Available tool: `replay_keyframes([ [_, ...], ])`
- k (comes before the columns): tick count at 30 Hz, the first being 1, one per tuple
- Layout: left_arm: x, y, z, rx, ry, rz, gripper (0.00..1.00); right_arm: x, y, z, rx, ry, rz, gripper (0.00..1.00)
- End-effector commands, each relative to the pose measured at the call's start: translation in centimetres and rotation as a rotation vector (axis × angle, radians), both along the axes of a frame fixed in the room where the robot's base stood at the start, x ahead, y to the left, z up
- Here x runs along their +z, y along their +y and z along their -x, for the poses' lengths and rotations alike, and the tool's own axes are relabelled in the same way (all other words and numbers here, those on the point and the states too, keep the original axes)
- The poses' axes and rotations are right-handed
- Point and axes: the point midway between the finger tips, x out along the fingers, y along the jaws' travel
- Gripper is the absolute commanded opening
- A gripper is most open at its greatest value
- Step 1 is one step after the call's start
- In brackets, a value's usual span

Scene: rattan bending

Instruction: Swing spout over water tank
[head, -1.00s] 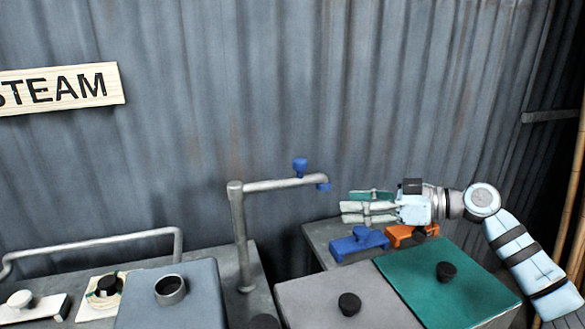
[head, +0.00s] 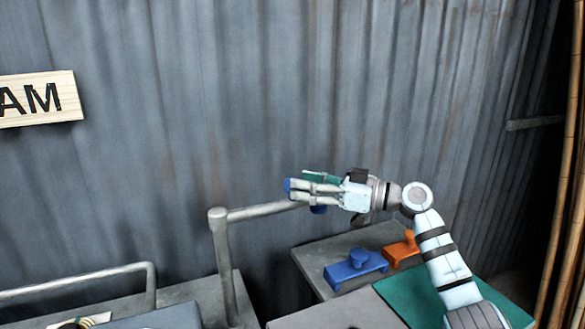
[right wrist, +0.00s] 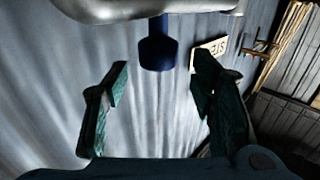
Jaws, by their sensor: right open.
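The spout (head: 262,211) is a grey pipe arm on an upright post, reaching right. It has a blue knob (head: 288,185) and a blue tip (head: 318,209) near its end. My right gripper (head: 302,189) is open at the spout's end, its fingers pointing left at the knob and partly covering the pipe. In the right wrist view the blue knob (right wrist: 157,52) hangs from the pipe (right wrist: 150,8) between the open green fingers, with gaps on both sides. Which box is the water tank I cannot tell. My left gripper is out of view.
A grey lid (head: 335,315) and green lid (head: 400,295) lie below the spout, partly behind my right arm. Blue (head: 356,268) and orange (head: 402,251) knobbed blocks sit behind them. A metal rail (head: 80,280) is at left; a corrugated wall (head: 300,90) stands behind.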

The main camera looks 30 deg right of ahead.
Motion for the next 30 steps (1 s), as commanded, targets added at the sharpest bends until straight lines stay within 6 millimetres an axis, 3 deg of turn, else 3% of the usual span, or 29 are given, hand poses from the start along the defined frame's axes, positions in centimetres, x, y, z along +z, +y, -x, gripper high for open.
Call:
replay_keyframes([
  [6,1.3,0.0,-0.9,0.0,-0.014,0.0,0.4,0.0,2.1,-2.4,-0.002,0.001,-0.001,0.52],
  [16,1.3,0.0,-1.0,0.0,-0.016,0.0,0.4,-0.2,2.4,-2.8,-0.004,0.001,0.002,0.5],
  [25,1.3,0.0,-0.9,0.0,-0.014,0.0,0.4,-0.3,2.4,-2.7,-0.004,0.001,0.002,0.02],
  [30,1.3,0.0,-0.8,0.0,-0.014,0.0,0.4,-0.2,2.4,-2.7,-0.005,0.001,0.002,0.0],
])
